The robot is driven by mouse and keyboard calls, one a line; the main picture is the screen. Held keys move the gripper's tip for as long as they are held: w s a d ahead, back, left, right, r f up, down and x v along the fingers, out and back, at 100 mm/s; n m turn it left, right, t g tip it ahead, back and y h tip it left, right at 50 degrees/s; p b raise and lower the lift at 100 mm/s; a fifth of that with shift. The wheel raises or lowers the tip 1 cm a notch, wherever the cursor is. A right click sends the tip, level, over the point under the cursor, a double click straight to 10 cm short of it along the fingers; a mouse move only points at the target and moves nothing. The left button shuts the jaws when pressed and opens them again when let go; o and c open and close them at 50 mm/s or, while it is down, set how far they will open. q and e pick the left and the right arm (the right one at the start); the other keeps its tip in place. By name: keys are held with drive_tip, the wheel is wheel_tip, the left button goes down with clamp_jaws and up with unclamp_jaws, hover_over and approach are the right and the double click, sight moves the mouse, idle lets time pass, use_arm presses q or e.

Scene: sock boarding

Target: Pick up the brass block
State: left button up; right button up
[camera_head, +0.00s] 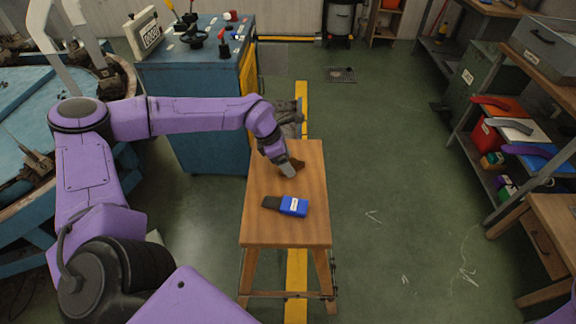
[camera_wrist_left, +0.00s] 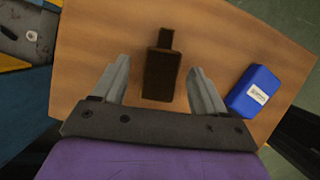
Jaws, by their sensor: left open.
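The brass block (camera_wrist_left: 160,72) looks dark brown, with a wide body and a narrower stub at its far end. It lies on the wooden table (camera_head: 262,229). In the head view the brown block (camera_head: 298,165) shows only in part beside my left gripper (camera_head: 291,172), which covers the rest. In the left wrist view my left gripper (camera_wrist_left: 160,80) is open, with one finger on each side of the block and visible gaps to both. I cannot tell how high the fingertips are above the table. My right gripper is not in view.
A blue cabinet (camera_head: 200,110) stands behind left. Floor right of the table is clear.

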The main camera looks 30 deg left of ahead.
use_arm(q)
clamp_jaws()
drive_tip(key=shift+r, duration=0.1)
